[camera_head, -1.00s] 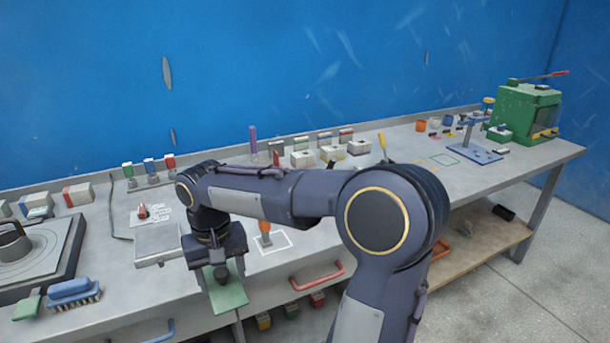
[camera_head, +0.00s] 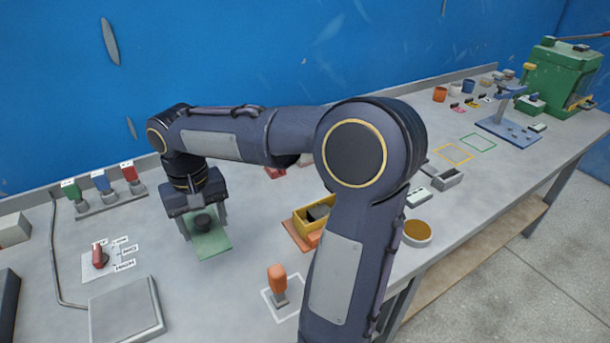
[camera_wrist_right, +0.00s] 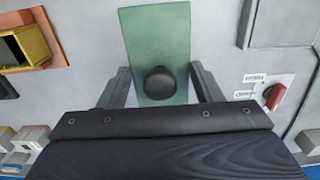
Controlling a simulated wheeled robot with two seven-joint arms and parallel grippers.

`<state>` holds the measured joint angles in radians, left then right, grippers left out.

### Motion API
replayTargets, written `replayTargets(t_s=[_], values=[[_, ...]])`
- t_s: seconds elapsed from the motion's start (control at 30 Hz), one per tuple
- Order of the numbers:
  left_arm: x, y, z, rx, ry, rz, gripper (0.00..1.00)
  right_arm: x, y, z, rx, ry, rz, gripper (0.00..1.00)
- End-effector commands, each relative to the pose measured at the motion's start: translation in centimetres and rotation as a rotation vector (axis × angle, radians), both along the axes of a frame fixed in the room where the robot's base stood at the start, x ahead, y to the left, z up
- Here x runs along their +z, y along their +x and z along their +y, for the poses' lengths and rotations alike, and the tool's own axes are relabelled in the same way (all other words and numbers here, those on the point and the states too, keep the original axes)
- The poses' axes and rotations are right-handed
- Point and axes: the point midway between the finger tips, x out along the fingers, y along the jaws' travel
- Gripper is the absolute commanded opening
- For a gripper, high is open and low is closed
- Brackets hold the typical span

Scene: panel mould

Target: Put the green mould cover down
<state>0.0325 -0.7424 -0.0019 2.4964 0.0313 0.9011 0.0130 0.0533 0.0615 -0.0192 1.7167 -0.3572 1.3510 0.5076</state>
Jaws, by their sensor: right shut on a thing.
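The green mould cover (camera_head: 208,244) is a flat green plate with a round black knob (camera_head: 203,222). In the head view it is under my right gripper (camera_head: 197,218), left of centre over the grey bench. The right wrist view shows the cover (camera_wrist_right: 155,35) with its knob, one finger along each side. The right gripper is shut on the cover. I cannot tell whether the cover touches the bench. My left gripper is in neither view now.
A yellow mould box (camera_head: 303,222) on an orange base stands right of the cover. An orange-handled tool (camera_head: 278,284) stands in a white outline in front. A red switch (camera_head: 100,257) and grey plate (camera_head: 124,316) lie left. Yellow (camera_head: 454,153) and green (camera_head: 478,142) outlines are empty.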

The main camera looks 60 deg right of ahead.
Motion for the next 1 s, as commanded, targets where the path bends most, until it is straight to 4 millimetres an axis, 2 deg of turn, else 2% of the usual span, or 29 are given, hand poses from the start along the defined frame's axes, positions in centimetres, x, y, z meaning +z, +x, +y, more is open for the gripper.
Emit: replayTargets(t_s=[0.2,0.5,0.67,0.83,1.0], values=[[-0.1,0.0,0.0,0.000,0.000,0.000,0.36,-0.4,0.0,0.0,0.000,0.000,0.001,0.36],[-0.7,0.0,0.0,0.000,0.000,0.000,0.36,-5.5,-0.1,0.0,0.001,0.000,0.004,0.36],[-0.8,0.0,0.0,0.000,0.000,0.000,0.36,-6.9,-0.1,0.0,0.000,-0.001,0.003,0.36],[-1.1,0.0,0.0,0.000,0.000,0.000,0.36,-9.3,-0.1,0.0,0.000,0.001,0.003,0.36],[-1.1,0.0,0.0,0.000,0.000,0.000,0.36,-10.1,0.0,0.0,0.000,0.000,0.000,0.36]])
